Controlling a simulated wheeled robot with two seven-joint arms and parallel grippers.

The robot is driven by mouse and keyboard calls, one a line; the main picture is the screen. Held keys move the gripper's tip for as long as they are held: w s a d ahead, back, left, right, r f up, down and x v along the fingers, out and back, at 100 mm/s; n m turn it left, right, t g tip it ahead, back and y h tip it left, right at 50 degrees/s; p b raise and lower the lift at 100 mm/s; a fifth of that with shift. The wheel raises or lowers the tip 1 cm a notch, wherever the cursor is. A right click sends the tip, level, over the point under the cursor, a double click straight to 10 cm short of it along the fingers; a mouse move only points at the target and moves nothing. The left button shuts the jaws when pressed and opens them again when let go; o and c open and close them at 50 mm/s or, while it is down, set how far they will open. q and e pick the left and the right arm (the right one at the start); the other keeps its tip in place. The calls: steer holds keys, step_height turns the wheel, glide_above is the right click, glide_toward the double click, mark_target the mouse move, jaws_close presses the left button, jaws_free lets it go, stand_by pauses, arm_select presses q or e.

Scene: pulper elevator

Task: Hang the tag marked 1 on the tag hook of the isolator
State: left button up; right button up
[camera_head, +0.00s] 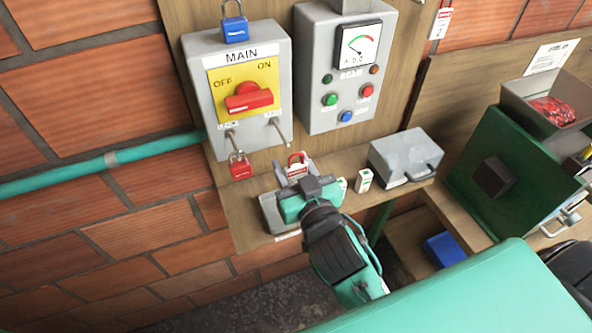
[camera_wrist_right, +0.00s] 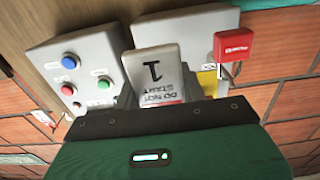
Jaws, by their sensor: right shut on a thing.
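The isolator (camera_head: 205,75) is a grey box labelled MAIN, with a yellow plate and a red rotary handle (camera_head: 249,97). Two metal pegs stick out of its lower face. A red padlock (camera_head: 240,166) hangs at the left peg; the right peg, the tag hook (camera_head: 281,130), looks bare. My right gripper (camera_head: 297,186) is below and right of that hook, shut on the tag (camera_head: 298,163). In the right wrist view the tag (camera_wrist_right: 154,70) shows a 1 and DO NOT START, upside down, and the red padlock (camera_wrist_right: 233,45) is at right. My left gripper is out of view.
A grey control box (camera_head: 313,88) with a gauge and buttons is right of the isolator. A blue padlock (camera_head: 235,25) is at the isolator's top. A grey case (camera_head: 403,158) and small white box (camera_head: 364,180) stand on the wooden shelf (camera_head: 240,215). A green pipe (camera_head: 80,175) runs left.

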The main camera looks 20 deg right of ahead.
steer(key=shift+w+a+f, duration=0.1)
steer(key=shift+w+f, duration=0.1)
steer(key=shift+w, duration=0.8)
steer(key=shift+w+d+f, duration=0.1)
steer(key=shift+w+f, duration=0.15)
steer(key=shift+w, duration=0.75)
steer(key=shift+w+a+f, duration=0.1)
steer(key=shift+w+f, duration=0.1)
steer(key=shift+w, duration=0.8)
steer(key=o, duration=1.1)
steer(key=shift+c, duration=0.2)
steer(key=shift+f, duration=0.1)
